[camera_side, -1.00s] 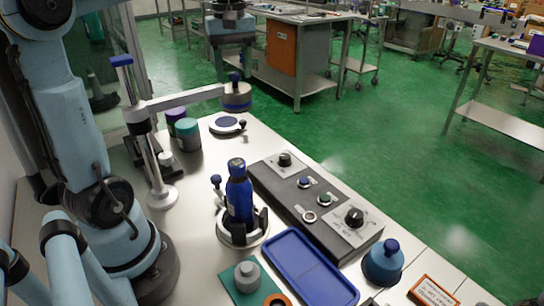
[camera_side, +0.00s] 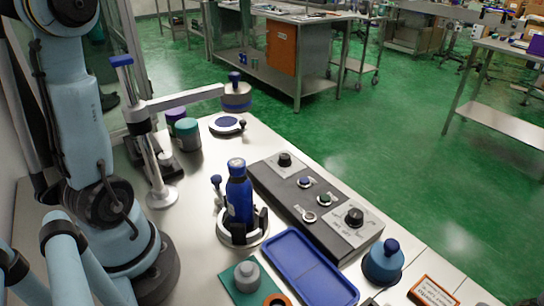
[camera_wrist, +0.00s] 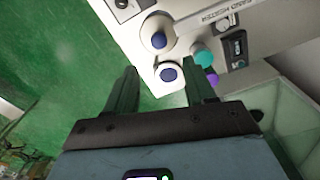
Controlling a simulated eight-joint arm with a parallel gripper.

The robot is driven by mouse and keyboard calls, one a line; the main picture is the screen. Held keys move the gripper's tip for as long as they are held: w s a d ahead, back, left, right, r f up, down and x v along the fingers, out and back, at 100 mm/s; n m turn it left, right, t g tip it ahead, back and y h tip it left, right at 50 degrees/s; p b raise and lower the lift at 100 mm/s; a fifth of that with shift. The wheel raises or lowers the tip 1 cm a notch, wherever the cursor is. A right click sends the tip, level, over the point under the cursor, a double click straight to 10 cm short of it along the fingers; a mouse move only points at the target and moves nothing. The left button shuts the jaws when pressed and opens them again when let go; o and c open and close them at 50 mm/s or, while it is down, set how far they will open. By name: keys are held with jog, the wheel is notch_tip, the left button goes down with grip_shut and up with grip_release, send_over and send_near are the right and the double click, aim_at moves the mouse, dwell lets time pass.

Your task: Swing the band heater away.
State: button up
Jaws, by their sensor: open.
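The band heater (camera_side: 236,99) is a grey cylindrical head with a blue knob on top. It hangs at the end of a pale horizontal arm (camera_side: 185,98) from an upright post (camera_side: 152,165) with a blue top. It is raised above a round white base with a blue pad (camera_side: 227,123). A dark blue bottle (camera_side: 238,198) stands upright in a holder, apart from the heater. My gripper (camera_wrist: 161,78) is open and empty in the wrist view, above the workbench edge. It is outside the side view. Two round blue-centred parts lie beyond its fingers; I cannot surely tell which is the heater.
Teal (camera_side: 187,133) and purple (camera_side: 175,117) lidded jars stand behind the post. A black control box (camera_side: 315,205) with knobs lies right of the bottle. A blue tray (camera_side: 305,270) and a blue domed part (camera_side: 384,262) are in front. Green floor is open beyond the bench.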

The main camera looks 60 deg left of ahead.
jog(key=shift+r, duration=1.4)
jog(key=s+d+f+m+t, duration=0.1)
jog(key=d+f+m+t, duration=0.2)
jog(key=d+f+m, duration=0.4)
jog(key=s+d+f+m+t, duration=0.2)
jog(key=d+f+m+t, duration=0.2)
jog(key=f, duration=1.2)
jog(key=d+m, duration=0.3)
jog(key=d, duration=0.3)
jog(key=shift+s+f+m, duration=0.25)
jog(key=shift+s+m, duration=0.05)
jog(key=shift+m, duration=0.1)
